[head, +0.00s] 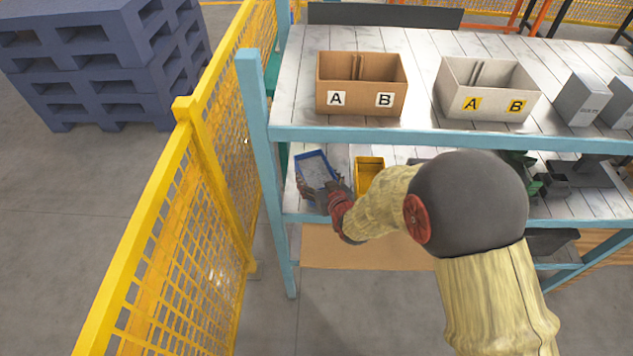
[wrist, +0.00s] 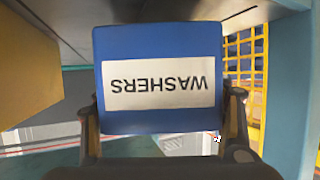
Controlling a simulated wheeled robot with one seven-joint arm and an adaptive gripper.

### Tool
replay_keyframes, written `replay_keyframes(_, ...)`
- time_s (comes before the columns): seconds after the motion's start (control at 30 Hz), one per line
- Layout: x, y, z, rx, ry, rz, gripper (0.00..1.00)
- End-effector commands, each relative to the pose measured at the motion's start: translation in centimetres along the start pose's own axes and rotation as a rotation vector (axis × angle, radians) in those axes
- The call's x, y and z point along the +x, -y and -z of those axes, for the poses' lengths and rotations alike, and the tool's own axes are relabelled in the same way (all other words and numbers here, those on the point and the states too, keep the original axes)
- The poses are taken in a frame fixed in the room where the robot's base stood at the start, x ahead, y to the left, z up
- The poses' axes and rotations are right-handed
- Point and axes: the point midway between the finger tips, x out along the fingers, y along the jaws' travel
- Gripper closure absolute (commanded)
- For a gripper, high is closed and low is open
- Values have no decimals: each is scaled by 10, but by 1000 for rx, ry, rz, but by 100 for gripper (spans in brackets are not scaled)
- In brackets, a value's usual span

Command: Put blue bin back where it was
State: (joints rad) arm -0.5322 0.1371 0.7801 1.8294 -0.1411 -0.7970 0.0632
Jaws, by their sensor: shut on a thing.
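The blue bin (head: 314,170) is at the left end of the lower shelf (head: 405,206) in the head view. In the wrist view the blue bin (wrist: 158,42) fills the middle, with a white label reading WASHERS, upside down in the picture. My gripper (head: 322,196) is shut on the blue bin, with one finger on each side of it in the wrist view (wrist: 163,112). The bin looks tilted in the head view. I cannot tell whether its base touches the shelf.
A yellow bin (head: 369,173) stands just right of the blue bin. A blue shelf post (head: 262,150) and yellow mesh fence (head: 190,215) are close on the left. The upper shelf (head: 420,134) is overhead, bearing a brown box (head: 361,78) and a white box (head: 487,82).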

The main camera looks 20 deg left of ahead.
Motion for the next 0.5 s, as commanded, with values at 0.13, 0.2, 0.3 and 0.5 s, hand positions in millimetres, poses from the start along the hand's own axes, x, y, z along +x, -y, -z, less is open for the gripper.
replay_keyframes(0.13,6,0,-11,-1,-5,0,90)
replay_keyframes(0.2,6,0,-10,-1,-5,0,90)
replay_keyframes(0.3,5,0,-10,-1,-5,0,90)
replay_keyframes(0.5,6,0,-15,0,0,0,30)
